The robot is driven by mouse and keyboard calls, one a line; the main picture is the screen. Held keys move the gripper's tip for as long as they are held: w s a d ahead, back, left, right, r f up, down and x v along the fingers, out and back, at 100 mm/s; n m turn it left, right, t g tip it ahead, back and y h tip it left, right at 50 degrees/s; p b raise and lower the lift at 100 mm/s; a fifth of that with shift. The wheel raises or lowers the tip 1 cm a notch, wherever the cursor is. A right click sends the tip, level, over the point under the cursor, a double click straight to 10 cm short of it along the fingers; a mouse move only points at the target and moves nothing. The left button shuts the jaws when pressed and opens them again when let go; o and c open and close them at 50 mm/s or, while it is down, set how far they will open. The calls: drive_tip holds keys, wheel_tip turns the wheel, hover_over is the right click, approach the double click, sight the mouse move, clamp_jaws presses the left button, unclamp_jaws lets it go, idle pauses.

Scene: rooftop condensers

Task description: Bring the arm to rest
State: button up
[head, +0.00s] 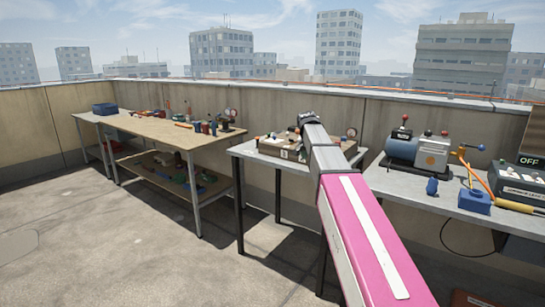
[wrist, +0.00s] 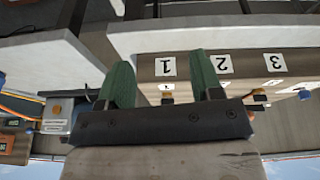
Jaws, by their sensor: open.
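In the head view my pink and grey arm reaches out from the lower right over the small middle table (head: 245,149). Its far end is above a brown box (head: 270,147) with a number label on its front. The arm hides part of this box, and the fingers cannot be made out there. In the wrist view my gripper (wrist: 163,75) has two green fingers set well apart with nothing held between them. Behind the fingers, labels 1, 2 and 3 show upside down on the box (wrist: 240,85).
A long workbench (head: 150,127) with tools stands at the left. A right-hand table (head: 400,183) holds a blue and grey pump unit (head: 402,148), a blue block (head: 474,201) and a dark case marked OFF (head: 520,185). A parapet wall runs behind. Open concrete floor lies at left.

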drive_tip(key=s+d+f+n+g+y, duration=0.2)
drive_tip(key=s+f+n, duration=0.4)
drive_tip(key=s+f, duration=2.4)
wheel_tip(320, 180, down, 4)
drive_tip(key=shift+s+g, duration=0.15)
drive_tip(key=shift+g, duration=0.35)
